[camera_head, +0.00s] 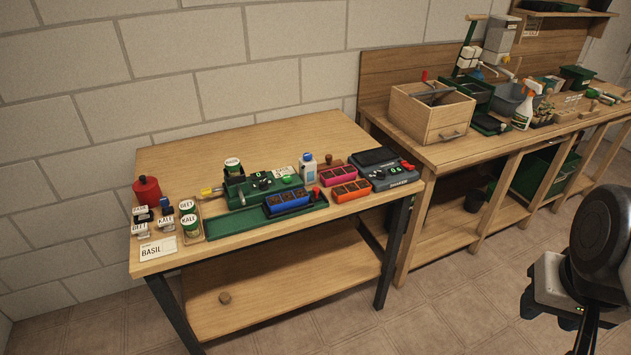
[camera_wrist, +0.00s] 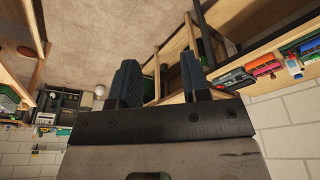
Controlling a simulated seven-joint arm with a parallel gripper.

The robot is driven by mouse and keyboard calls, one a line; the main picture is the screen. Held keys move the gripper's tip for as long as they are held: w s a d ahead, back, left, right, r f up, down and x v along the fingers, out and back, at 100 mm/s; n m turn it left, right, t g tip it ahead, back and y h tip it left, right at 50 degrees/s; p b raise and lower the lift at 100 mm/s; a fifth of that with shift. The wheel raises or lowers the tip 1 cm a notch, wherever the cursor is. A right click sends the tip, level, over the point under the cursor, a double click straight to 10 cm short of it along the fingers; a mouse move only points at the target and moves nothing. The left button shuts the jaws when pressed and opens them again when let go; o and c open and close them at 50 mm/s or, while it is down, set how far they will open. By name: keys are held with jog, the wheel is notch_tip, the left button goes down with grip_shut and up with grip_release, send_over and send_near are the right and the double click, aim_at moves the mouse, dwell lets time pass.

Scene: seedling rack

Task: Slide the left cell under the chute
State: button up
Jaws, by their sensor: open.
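A blue tray of soil-filled cells (camera_head: 287,202) sits on a green rack (camera_head: 215,227) on the small table; its left cell is at the tray's left end. Behind it stands a green device (camera_head: 250,188) with a labelled can (camera_head: 233,166) on top at its left. The chute cannot be made out clearly at this size. My gripper (camera_wrist: 160,85) is open and empty in the wrist view, its two dark fingers apart. My arm shows at the right edge of the head view, far from the tray.
An orange tray (camera_head: 351,190), a pink tray (camera_head: 338,173) and a dark scale (camera_head: 388,170) stand right of the rack. Labelled cans (camera_head: 190,222), a red canister (camera_head: 146,191) and a BASIL card (camera_head: 157,250) stand left. A longer bench (camera_head: 455,150) with a wooden box adjoins at right.

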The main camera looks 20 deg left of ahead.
jog(key=shift+o, duration=0.6)
jog(key=w+a+m+g, duration=0.1)
jog(key=w+a+m, duration=0.1)
jog(key=w+a, duration=0.95)
jog(key=w+a+m, duration=0.2)
jog(key=w+a, duration=0.6)
jog(key=w, duration=0.7)
jog(key=w+a+f+m, duration=0.1)
jog(key=w+a+f, duration=0.3)
jog(key=a, duration=0.5)
jog(key=w+a+f+m+g, duration=0.1)
jog(key=w+a+f, duration=0.3)
jog(key=a, duration=0.6)
jog(key=w+a+f+m, duration=0.1)
jog(key=w+a+f, duration=0.3)
jog(key=a, duration=0.5)
jog(key=shift+w+a+f+y, duration=0.15)
jog(key=shift+w+f, duration=0.05)
jog(key=shift+f, duration=0.5)
jog(key=shift+w+a+f+y, duration=0.1)
jog(key=shift+w+f+y, duration=0.1)
jog(key=shift+f, duration=0.45)
jog(key=shift+a+f, duration=0.15)
jog(key=shift+a, duration=0.1)
